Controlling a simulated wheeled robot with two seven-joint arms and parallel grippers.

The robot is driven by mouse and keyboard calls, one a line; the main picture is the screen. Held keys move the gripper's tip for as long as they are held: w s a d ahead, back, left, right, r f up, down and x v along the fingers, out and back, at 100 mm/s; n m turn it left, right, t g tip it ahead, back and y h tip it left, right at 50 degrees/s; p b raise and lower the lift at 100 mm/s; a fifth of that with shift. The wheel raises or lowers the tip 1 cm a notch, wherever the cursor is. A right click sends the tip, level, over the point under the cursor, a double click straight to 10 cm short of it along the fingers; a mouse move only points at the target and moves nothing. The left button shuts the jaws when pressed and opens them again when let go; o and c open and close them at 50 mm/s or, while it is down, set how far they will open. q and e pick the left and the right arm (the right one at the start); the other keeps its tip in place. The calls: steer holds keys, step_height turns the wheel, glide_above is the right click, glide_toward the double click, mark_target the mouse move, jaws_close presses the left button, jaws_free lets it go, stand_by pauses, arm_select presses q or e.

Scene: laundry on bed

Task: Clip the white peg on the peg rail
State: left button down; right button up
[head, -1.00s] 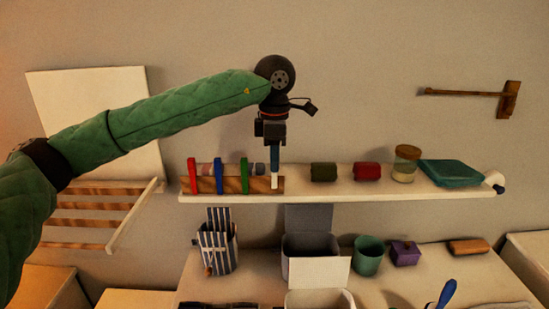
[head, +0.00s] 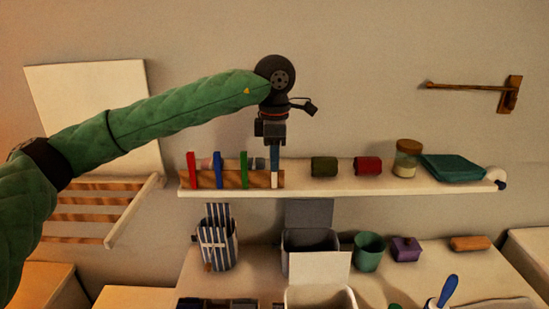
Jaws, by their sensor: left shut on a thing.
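The wooden peg rail (head: 231,181) lies along the left part of the white wall shelf. A red peg (head: 192,170), a blue peg (head: 217,170) and a green peg (head: 243,170) stand upright on it. My left gripper (head: 274,166) points straight down over the rail's right end and is shut on the white peg (head: 274,180). The white peg is upright at the rail's right end, beside the green peg with a gap between. I cannot tell whether it is clipped fully on. My right gripper is not in view.
The shelf (head: 340,187) also holds a green roll (head: 324,167), a red roll (head: 367,166), a jar (head: 407,158) and a folded teal cloth (head: 452,168). A wooden wall arm (head: 465,89) is at upper right.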

arm_select(q)
steer(key=c, duration=1.3)
jaws_free()
steer(key=shift+r, duration=0.1)
steer(key=shift+r, duration=0.25)
step_height(320, 180, up, 6)
steer(key=b, duration=0.2)
steer(key=shift+b, duration=0.35)
steer(key=shift+r, duration=0.55)
steer(key=shift+f, duration=0.1)
